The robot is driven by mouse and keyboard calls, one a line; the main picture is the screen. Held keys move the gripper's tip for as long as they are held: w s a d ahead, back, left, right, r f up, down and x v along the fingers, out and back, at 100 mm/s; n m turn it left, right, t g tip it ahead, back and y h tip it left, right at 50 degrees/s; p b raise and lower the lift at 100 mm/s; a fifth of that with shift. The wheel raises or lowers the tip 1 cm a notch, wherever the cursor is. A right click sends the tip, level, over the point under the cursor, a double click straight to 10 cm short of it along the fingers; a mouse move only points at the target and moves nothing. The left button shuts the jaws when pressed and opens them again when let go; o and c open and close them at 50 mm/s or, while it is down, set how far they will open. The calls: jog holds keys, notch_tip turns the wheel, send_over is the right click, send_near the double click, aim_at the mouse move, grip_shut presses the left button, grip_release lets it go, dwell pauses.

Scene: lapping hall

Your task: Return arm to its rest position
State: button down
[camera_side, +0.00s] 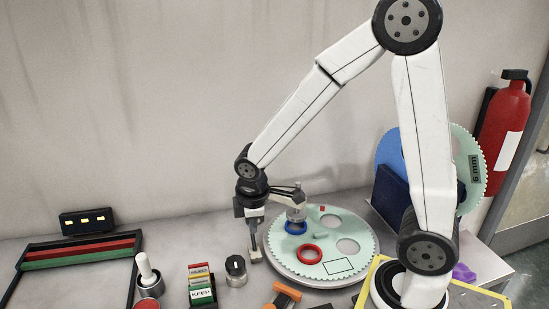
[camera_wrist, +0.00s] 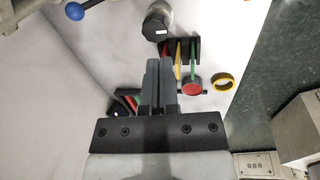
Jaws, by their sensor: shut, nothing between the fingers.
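My gripper (camera_side: 255,257) points down near the table surface, just left of the round green toothed plate (camera_side: 336,231) and right of a black knob (camera_side: 236,268). Its fingers are shut with nothing between them. In the wrist view the closed grey fingers (camera_wrist: 158,75) show side by side at the middle. My arm reaches up from its base at the right, bends at a high elbow and slopes down left to the gripper.
A blue ring (camera_side: 296,227) and a red ring (camera_side: 309,254) lie on the plate. A card holder (camera_side: 202,286), a white-handled tool (camera_side: 146,270) and a black frame (camera_side: 79,251) stand left. A fire extinguisher (camera_side: 503,120) is at the right. Air above the left table is clear.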

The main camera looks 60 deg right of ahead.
jog(key=s+a+m+t+y, duration=0.1)
jog(key=s+m, duration=0.5)
jog(key=m, duration=0.2)
jog(key=shift+a+f, duration=0.15)
